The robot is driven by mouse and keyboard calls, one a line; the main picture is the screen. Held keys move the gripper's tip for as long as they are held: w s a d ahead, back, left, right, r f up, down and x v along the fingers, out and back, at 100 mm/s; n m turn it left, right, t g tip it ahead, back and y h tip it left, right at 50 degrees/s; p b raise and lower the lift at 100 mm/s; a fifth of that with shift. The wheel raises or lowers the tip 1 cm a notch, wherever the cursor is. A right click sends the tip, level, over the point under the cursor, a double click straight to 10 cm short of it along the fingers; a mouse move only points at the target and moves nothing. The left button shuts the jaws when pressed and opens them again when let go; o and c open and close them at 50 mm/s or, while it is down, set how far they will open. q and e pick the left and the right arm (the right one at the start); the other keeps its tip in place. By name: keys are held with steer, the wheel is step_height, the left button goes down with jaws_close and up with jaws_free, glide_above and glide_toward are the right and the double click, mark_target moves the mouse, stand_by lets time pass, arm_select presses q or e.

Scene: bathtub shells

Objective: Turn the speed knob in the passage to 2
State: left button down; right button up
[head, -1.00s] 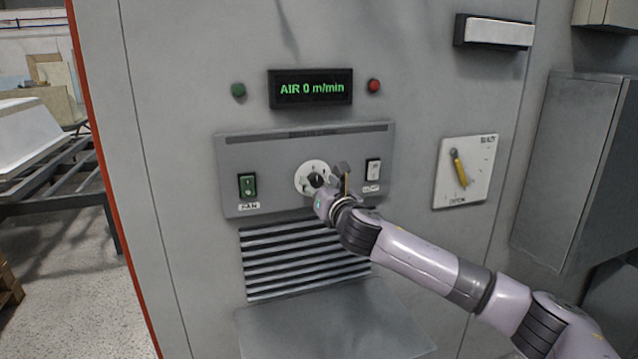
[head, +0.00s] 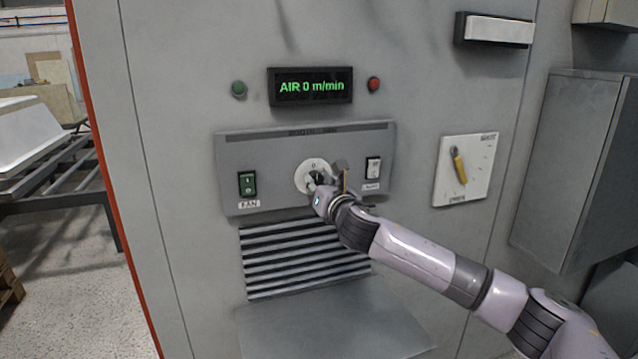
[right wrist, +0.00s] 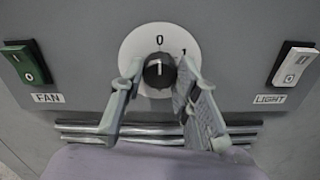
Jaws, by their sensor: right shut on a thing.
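The black speed knob (right wrist: 160,70) sits on a round white dial (right wrist: 131,48) on the control panel. In the right wrist view, 0 shows at the top of the dial and 1 to its upper right; the fingers hide its lower part. The knob's pale mark appears to point up, near 0. My right gripper (right wrist: 162,84) is shut on the knob, one finger on each side. In the head view the gripper (head: 320,183) partly covers the dial (head: 303,172). The display (head: 311,87) reads AIR 0 m/min. My left gripper is not in view.
A green FAN switch (head: 247,184) is left of the dial and a white LIGHT switch (head: 373,168) right of it. A vent grille (head: 290,263) is below, with a grey ledge (head: 330,325) under it. A yellow lever (head: 459,165) is on a white plate to the right.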

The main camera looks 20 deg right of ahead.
steer(key=shift+c, duration=0.9)
steer(key=m+p, duration=0.2)
steer(key=m, duration=0.2)
steer(key=shift+m, duration=0.4)
steer(key=m+p, duration=0.1)
steer(key=m, duration=0.5)
steer(key=m+p, duration=0.1)
steer(key=m, duration=0.5)
steer(key=shift+f+m, duration=0.15)
steer(key=shift+m, duration=0.25)
steer(key=m+p, duration=0.1)
steer(key=m, duration=0.5)
